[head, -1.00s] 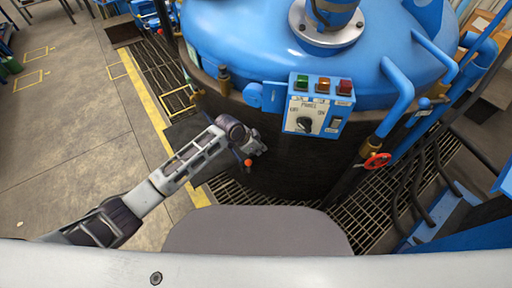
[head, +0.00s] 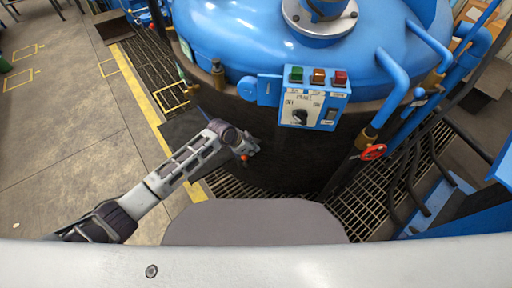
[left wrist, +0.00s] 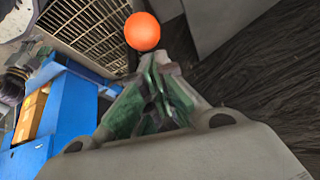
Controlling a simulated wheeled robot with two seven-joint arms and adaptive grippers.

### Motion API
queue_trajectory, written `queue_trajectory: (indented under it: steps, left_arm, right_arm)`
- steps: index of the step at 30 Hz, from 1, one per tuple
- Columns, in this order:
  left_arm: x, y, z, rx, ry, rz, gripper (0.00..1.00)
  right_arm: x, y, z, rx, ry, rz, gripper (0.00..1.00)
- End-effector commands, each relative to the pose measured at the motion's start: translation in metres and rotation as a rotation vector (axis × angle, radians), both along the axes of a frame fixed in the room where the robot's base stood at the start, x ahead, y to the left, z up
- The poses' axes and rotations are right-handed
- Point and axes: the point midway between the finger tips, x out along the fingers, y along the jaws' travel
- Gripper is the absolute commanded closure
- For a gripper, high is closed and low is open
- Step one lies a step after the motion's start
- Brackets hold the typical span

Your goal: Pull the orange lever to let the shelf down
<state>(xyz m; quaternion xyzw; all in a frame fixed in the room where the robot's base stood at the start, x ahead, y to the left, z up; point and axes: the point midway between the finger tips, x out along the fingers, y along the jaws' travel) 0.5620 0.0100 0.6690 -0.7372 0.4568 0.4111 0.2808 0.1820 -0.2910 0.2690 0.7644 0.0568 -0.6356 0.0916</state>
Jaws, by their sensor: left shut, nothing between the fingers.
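The orange lever shows as a small orange ball knob (head: 244,158) low beside the dark furnace wall in the head view. In the left wrist view the orange knob (left wrist: 142,31) is large, at the top centre, just beyond the fingertips. My left gripper (head: 252,149) is shut and empty, close to the knob. Its green and grey fingers (left wrist: 155,72) are together in the left wrist view. I cannot tell whether they touch the lever. The lever's shaft is mostly hidden, and I cannot make out the shelf for certain. My right gripper is not in view.
The furnace has a blue lid (head: 240,35) and a control panel (head: 313,98) on its front. A red valve wheel (head: 373,152) and blue pipes stand to the right. Floor grating (head: 355,212) surrounds the furnace. Open concrete floor (head: 70,125) lies to the left.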

Motion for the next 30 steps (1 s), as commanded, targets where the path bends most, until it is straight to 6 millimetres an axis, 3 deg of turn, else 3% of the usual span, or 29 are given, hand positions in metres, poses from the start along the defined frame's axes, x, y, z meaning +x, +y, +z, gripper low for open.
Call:
queue_trajectory:
  steps: [30]
  left_arm:
    - [0.0048,0.005,-0.0003,-0.029,-0.021,0.0,1.0]
  right_arm:
    - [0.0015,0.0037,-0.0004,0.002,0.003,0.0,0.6]
